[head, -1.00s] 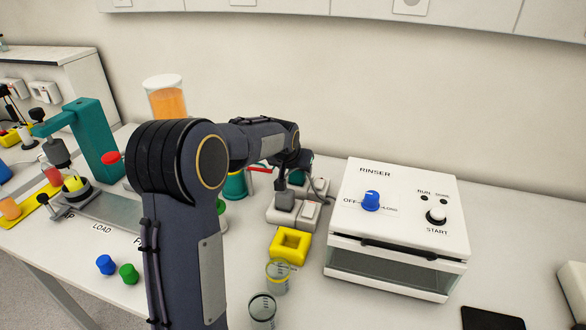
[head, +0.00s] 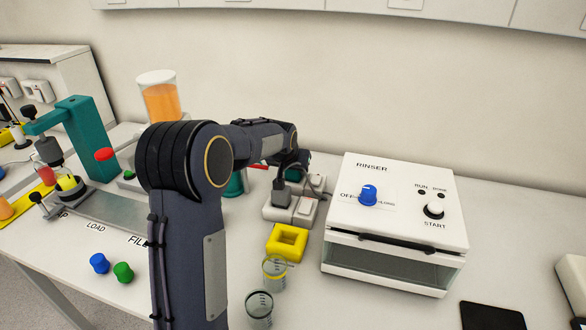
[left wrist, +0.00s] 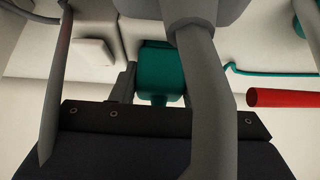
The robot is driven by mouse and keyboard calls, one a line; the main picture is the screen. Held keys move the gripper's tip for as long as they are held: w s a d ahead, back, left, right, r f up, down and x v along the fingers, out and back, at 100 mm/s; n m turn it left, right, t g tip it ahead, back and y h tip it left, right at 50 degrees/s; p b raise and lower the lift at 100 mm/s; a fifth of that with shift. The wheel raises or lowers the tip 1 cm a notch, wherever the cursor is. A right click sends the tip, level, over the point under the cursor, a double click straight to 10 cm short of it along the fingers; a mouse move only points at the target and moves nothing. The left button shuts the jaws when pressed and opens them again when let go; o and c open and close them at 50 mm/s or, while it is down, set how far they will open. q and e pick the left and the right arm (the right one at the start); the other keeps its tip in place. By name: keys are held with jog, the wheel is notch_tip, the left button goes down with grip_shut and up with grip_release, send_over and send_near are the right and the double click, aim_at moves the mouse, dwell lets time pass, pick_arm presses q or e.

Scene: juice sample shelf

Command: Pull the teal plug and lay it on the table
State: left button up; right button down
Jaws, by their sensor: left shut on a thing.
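The teal plug (left wrist: 160,75) is between the fingers of my left gripper (left wrist: 157,88) in the left wrist view, and the gripper is shut on it. In the head view the teal plug (head: 297,166) is mostly hidden behind my wrist, at the back of the white power strip (head: 275,214). I cannot tell whether its pins are in the socket. A grey plug (head: 282,194) with a dark cable stands in the strip just in front of my gripper. The right gripper is not in view.
The rinser box (head: 395,225) stands right of the strip. A yellow block (head: 287,243) and two clear cups (head: 259,309) are in front. Blue and green caps (head: 123,272) lie left of my arm. Bare table lies between the caps and the front edge.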

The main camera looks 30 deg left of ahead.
pick_arm(q)
jog(key=shift+r, duration=0.3)
jog(key=shift+r+p, duration=0.2)
jog(key=shift+p, duration=0.15)
jog(key=shift+r, duration=0.2)
dwell(0.6)
jog(key=shift+r+p, duration=1.3)
jog(key=shift+r, duration=0.3)
